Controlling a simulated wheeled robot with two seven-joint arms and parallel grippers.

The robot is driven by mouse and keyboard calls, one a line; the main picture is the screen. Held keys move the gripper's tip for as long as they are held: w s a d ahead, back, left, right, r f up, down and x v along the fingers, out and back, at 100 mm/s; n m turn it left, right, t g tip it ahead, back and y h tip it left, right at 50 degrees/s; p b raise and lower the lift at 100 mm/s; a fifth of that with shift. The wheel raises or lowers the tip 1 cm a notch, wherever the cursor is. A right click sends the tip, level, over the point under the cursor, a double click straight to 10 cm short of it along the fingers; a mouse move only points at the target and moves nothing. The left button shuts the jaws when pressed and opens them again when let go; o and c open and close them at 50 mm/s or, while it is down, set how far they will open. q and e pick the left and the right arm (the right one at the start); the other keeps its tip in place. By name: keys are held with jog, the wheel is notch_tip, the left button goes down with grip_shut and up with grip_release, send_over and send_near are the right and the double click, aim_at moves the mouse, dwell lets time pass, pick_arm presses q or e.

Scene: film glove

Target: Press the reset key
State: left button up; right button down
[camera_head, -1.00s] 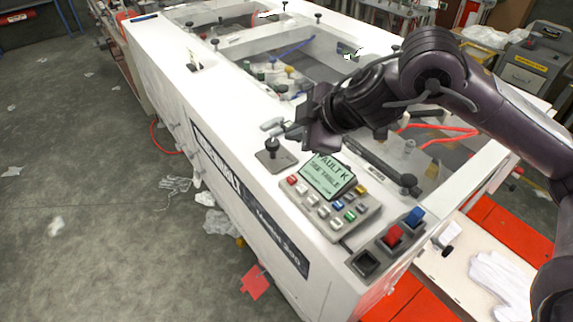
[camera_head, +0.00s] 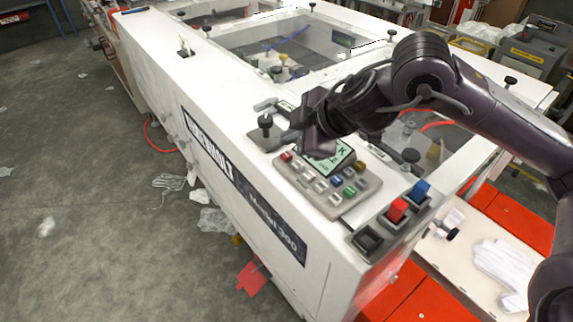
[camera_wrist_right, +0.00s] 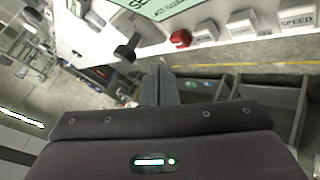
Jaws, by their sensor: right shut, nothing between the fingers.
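The control panel (camera_head: 345,207) sits on the white machine's near corner, with rows of small keys below a green screen (camera_head: 335,160). A red key (camera_head: 286,156) is at the left end, beside several white keys (camera_head: 308,174); yellow, blue and green ones are at the right. In the wrist view the red key (camera_wrist_right: 181,38) and a white key marked SPEED (camera_wrist_right: 297,19) show. I cannot read which key is reset. My right gripper (camera_head: 293,136) is shut and empty, near the panel's upper left, covering part of the screen. Its fingers (camera_wrist_right: 158,85) appear apart from the keys. My left gripper is out of view.
A black knob (camera_head: 265,122) on a grey plate stands left of my right gripper. Red and blue rocker switches (camera_head: 397,210) and a black switch (camera_head: 367,239) are at the front right. The machine's opening (camera_head: 290,45) lies behind; open floor is left.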

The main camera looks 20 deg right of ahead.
aim_at(287, 157)
jog(key=shift+f, duration=0.7)
pick_arm(q)
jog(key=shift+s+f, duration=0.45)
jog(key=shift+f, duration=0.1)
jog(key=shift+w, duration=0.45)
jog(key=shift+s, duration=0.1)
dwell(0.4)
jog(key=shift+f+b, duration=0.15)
jog(key=shift+b, duration=0.25)
pick_arm(e)
jog(key=shift+f, duration=0.35)
